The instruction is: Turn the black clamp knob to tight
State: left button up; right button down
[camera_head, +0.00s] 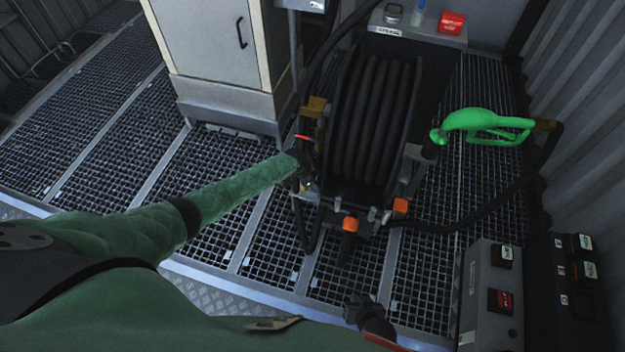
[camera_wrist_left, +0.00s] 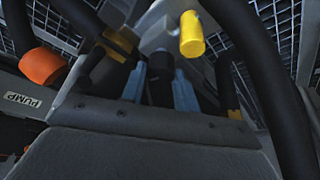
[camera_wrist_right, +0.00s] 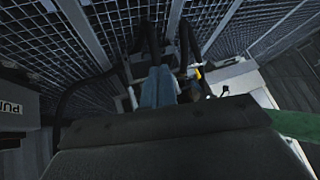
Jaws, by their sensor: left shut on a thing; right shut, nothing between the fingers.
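My left gripper (camera_head: 305,165) is at the left side of the hose reel and small in the head view. In the left wrist view its blue-grey fingers (camera_wrist_left: 160,95) are shut on the black clamp knob (camera_wrist_left: 160,68), on either side of it. In the head view I cannot make the knob out from the gripper. How far the knob is turned cannot be told. My right gripper (camera_head: 358,308) is low in the head view, in front of the reel and apart from it. Its fingers (camera_wrist_right: 158,88) are together and empty in the right wrist view.
The black hose reel (camera_head: 370,120) stands on the floor grating. Orange knobs (camera_head: 350,224) are at its front. A yellow knob (camera_wrist_left: 192,35) is close to my left fingers. A green nozzle (camera_head: 485,122), a pale cabinet (camera_head: 215,45) and a switch box (camera_head: 490,295) stand around.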

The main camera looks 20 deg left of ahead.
pick_arm(q)
jog(key=shift+n+t+y+p, duration=0.3)
jog(key=shift+n+p, duration=0.4)
jog(key=shift+n, duration=0.5)
pick_arm(e)
notch_tip(320, 180, up, 7)
jog(key=shift+w+a+g, duration=0.15)
jog(key=shift+w+g, duration=0.2)
jog(key=shift+g, duration=0.05)
jog(key=shift+r, duration=0.2)
pick_arm(q)
jog(key=o, duration=1)
jog(key=shift+c, duration=0.2)
jog(key=shift+s+r, duration=0.1)
jog(key=shift+r, duration=0.2)
jog(key=v, duration=0.7)
jog(key=shift+p, duration=0.4)
pick_arm(e)
jog(key=r, duration=0.4)
jog(key=shift+w, duration=0.2)
